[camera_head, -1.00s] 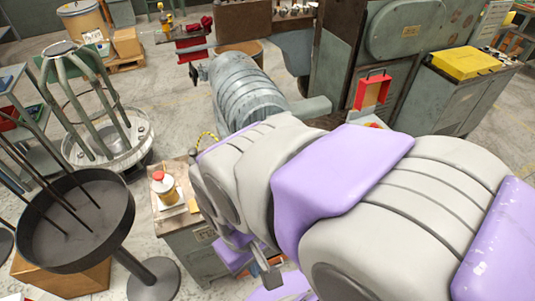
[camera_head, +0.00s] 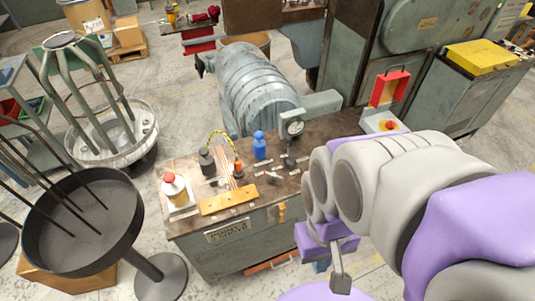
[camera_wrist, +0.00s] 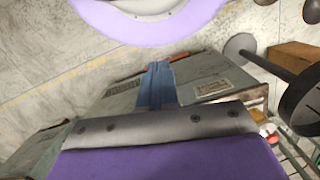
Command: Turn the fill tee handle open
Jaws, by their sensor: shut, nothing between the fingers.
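The fill tee handle cannot be picked out with certainty. Small metal fittings with red parts (camera_head: 268,175) lie on the dark bench top (camera_head: 215,160), near a round dial gauge (camera_head: 294,128). My gripper (camera_head: 322,265) hangs low in front of the bench in the head view, largely hidden by my arm. In the wrist view, my gripper (camera_wrist: 157,68) has its two blue fingers together, shut and empty. Behind the fingertips is the bench's green front with a label plate (camera_wrist: 213,87) and a red-orange bar (camera_wrist: 176,57). The gripper appears clear of the bench-top items.
The bench top carries a red-capped white can (camera_head: 176,192), a blue bottle (camera_head: 259,146), an orange bottle (camera_head: 238,167) and a yellow block (camera_head: 229,199). A black round tray stand (camera_head: 83,222) is at left.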

